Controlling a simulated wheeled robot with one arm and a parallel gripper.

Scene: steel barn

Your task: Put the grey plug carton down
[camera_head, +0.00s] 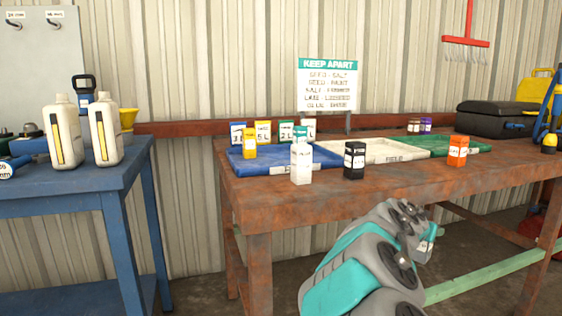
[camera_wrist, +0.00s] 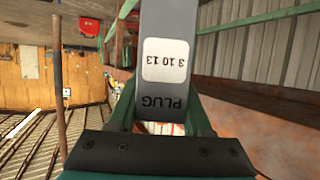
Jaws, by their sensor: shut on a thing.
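My gripper (camera_wrist: 160,108) is shut on the grey plug carton (camera_wrist: 178,22), with a green finger on each side of it.
The bench bears a blue tray (camera_head: 250,163), a white tray (camera_head: 365,158) and a green tray (camera_head: 450,147). A white carton (camera_head: 301,170), a black carton (camera_head: 354,166) and an orange carton (camera_head: 457,157) stand near them. A black case (camera_head: 490,122) is at right. Bare wood lies along the front.

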